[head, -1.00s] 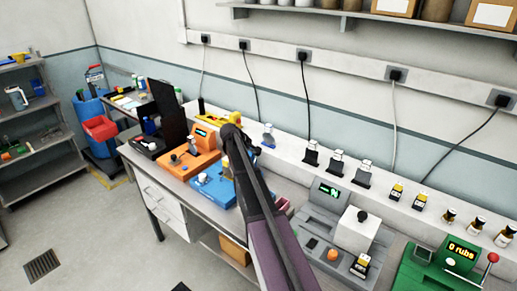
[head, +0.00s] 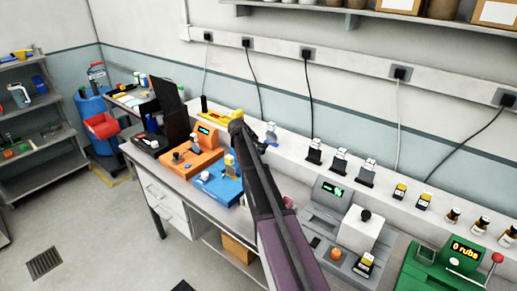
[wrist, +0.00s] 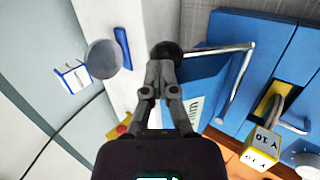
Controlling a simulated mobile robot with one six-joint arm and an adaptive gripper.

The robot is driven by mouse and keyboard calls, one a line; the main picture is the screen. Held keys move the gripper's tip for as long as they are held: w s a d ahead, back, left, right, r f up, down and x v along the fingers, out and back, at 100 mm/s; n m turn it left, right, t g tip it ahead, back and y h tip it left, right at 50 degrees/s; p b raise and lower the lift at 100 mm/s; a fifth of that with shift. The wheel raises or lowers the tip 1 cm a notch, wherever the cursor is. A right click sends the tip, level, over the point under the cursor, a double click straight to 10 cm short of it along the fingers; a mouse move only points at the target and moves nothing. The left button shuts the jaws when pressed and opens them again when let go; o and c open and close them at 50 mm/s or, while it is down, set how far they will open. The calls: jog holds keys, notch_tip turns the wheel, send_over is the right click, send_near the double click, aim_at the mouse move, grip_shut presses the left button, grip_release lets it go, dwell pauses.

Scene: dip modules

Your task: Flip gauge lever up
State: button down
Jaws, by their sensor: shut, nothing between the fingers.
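The blue gauge module (head: 213,186) stands on the bench left of my arm in the head view. In the wrist view its blue body (wrist: 285,60) fills the right side. A bent metal lever (wrist: 238,78) runs from it to a round black knob (wrist: 166,52). My gripper (wrist: 163,66) is shut and empty, its fingertips right at the knob; I cannot tell whether they touch it. A yellow-and-white block marked Y 10 (wrist: 262,148) sits at a slot in the module. In the head view my arm hides the lever, and the fingertips cannot be made out.
An orange module (head: 190,158) stands left of the blue one. A grey module (head: 327,205) with a white box (head: 361,229) and a green module (head: 440,265) stand to the right. A white ledge (head: 300,157) with small bottles runs behind.

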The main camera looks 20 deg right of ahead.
jog(key=shift+w+r, duration=0.1)
jog(key=shift+r, duration=0.05)
jog(key=shift+a+r+p, duration=0.25)
jog(key=shift+r+p, duration=0.1)
jog(key=shift+p, duration=0.3)
jog(key=p+v, duration=1)
jog(key=v, duration=0.3)
jog(key=shift+d+r, duration=0.25)
jog(key=shift+d, duration=0.15)
jog(key=s+a+f+m+g+y+b, duration=0.1)
jog(key=s+a+f+y+b, duration=0.1)
jog(key=s, duration=0.9)
jog(key=s+a+f+m+y+b, duration=0.2)
jog(key=s+a+f, duration=0.5)
jog(key=s, duration=0.4)
jog(key=s+a+f+m+g+y+b, duration=0.1)
jog(key=s+a+f+m+y+b, duration=0.1)
jog(key=s+a, duration=0.4)
jog(key=s+f+y+b, duration=0.1)
jog(key=s+f+b, duration=0.1)
jog(key=s, duration=0.3)
jog(key=shift+s+a+f+g+b, duration=0.2)
jog(key=shift+s+a+g+b, duration=0.1)
jog(key=shift+b, duration=0.1)
